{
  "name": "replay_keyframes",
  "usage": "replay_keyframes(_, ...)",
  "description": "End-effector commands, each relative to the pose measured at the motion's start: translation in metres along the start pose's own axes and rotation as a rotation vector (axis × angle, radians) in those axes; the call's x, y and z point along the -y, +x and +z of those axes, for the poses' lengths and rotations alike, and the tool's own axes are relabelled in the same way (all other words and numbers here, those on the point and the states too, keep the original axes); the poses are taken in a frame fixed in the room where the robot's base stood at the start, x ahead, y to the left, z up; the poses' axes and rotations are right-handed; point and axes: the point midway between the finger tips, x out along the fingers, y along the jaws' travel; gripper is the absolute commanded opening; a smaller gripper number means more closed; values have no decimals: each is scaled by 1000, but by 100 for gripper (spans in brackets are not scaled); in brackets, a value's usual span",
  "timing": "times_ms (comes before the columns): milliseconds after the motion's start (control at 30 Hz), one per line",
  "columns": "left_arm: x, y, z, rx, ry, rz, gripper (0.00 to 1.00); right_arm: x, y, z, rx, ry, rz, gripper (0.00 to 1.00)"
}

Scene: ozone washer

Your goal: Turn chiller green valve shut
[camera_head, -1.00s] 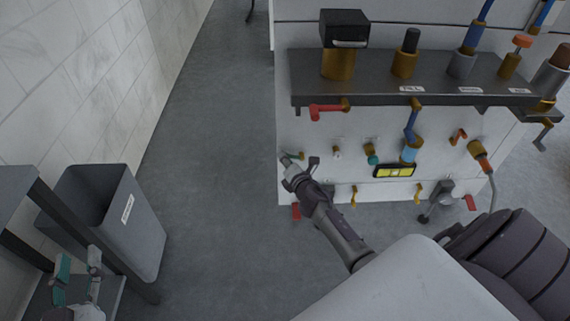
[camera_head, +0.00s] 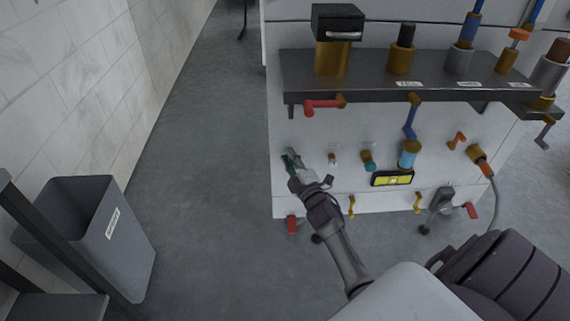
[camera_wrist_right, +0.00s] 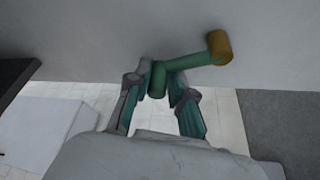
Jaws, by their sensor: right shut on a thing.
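The green valve is a green lever handle (camera_wrist_right: 158,78) on a brass fitting (camera_wrist_right: 218,46), mounted on the white panel of the machine (camera_head: 330,190). In the right wrist view the lever runs from the fitting down to the left, and its end is between my fingers. My right gripper (camera_head: 293,160) is at the left end of the panel, shut on the green lever (camera_wrist_right: 157,92). In the head view the gripper largely hides the lever. My left gripper is not in view now.
A red-handled valve (camera_head: 322,104) sits above, under the dark shelf (camera_head: 375,80). A grey bin (camera_head: 115,240) stands at left; the floor between is clear.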

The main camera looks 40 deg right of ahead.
Motion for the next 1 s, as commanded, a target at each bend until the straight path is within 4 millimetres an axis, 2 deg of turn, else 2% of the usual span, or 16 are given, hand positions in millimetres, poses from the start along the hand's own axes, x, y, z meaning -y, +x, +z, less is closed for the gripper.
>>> replay_keyframes(33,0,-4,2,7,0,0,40,-2,0,6,8,36,20,0)
replay_keyframes(500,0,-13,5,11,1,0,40,-12,-6,19,9,326,139,0)
replay_keyframes(1000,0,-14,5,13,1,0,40,-13,-8,24,12,396,166,0)
